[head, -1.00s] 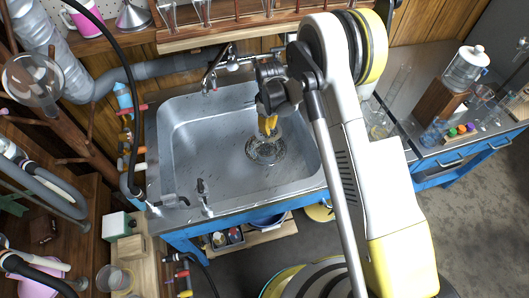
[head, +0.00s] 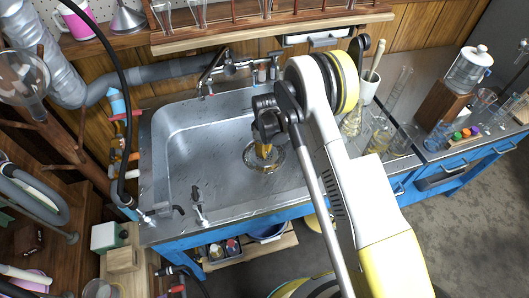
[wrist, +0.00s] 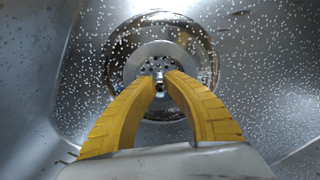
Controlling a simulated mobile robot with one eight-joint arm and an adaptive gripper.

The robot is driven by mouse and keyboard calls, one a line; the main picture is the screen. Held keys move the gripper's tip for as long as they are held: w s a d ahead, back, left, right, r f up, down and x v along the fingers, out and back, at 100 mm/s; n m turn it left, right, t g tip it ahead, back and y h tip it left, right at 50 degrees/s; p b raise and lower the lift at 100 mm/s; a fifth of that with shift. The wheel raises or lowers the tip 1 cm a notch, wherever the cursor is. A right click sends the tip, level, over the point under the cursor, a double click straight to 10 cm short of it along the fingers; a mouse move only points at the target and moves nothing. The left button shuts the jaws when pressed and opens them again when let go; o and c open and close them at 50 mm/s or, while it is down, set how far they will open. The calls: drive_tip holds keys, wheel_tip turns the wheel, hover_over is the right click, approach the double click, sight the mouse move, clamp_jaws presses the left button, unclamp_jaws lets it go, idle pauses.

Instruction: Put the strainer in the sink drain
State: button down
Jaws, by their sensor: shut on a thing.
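The steel sink (head: 195,150) has a round drain (head: 249,157) in its floor, right of the middle of the basin. In the wrist view the drain (wrist: 118,62) is a wide shiny ring. The strainer (wrist: 150,57) is a perforated metal disc with a small knob, and it appears inside the ring's outline. My gripper (wrist: 160,82) has yellow fingers shut on the strainer's knob. In the head view my gripper (head: 264,150) points down over the drain and hides most of the strainer. I cannot tell whether the strainer is seated or just above the drain.
A tap (head: 212,72) stands at the sink's back edge, and small valves (head: 198,200) stand on the front edge. Flasks (head: 352,122) and other glassware stand on the counter to the right. The sink floor left of the drain is clear.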

drive_tip(key=shift+f, duration=0.1)
drive_tip(key=c, duration=1.5)
unclamp_jaws()
drive_tip(key=shift+o, duration=0.2)
wheel_tip(320, 180, up, 12)
drive_tip(key=p, duration=0.4)
drive_tip(key=shift+r+p, duration=0.2)
drive_tip(key=shift+p, duration=0.1)
